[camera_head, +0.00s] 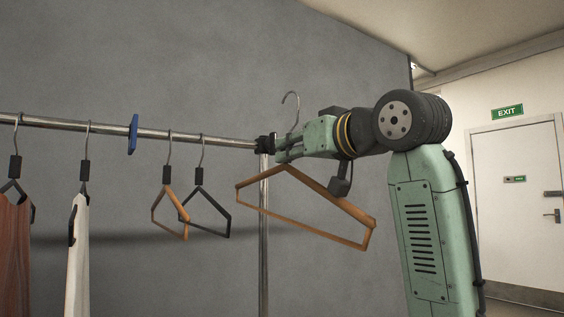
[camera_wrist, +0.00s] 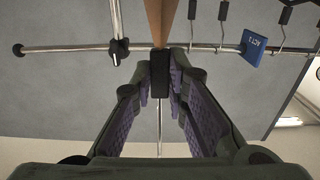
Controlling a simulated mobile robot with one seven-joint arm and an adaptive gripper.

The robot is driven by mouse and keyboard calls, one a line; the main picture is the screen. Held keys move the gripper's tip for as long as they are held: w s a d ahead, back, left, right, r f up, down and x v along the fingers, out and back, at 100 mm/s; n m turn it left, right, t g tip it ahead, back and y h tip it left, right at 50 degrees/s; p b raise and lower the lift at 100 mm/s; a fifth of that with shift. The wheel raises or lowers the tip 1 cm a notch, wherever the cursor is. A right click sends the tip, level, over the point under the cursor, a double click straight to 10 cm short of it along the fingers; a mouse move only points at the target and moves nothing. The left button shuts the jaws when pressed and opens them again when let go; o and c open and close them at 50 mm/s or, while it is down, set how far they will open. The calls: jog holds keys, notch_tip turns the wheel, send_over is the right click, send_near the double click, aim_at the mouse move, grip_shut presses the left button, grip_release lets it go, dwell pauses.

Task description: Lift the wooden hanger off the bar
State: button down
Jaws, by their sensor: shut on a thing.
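The large wooden hanger (camera_head: 305,208) hangs from my gripper (camera_head: 284,148) in the head view, tilted down to the right. My gripper is shut on the black sleeve at its neck; the sleeve (camera_wrist: 160,76) shows between the fingers in the wrist view. The hanger's metal hook (camera_head: 291,97) stands above the fingers, in open air and above the level of the bar (camera_head: 215,140). The hook does not appear to touch the bar. In the wrist view the hanger's wood (camera_wrist: 159,20) is at the top edge, in front of the bar.
On the bar hang a small wooden hanger (camera_head: 160,215), a black hanger (camera_head: 211,215), a white garment (camera_head: 78,265) and a brown garment (camera_head: 14,260). A blue tag (camera_head: 133,134) sits on the bar. A black joint and upright post (camera_head: 263,220) stand behind my gripper.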

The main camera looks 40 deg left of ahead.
jog(key=shift+b+v, duration=1.45)
jog(key=shift+v, duration=2.9)
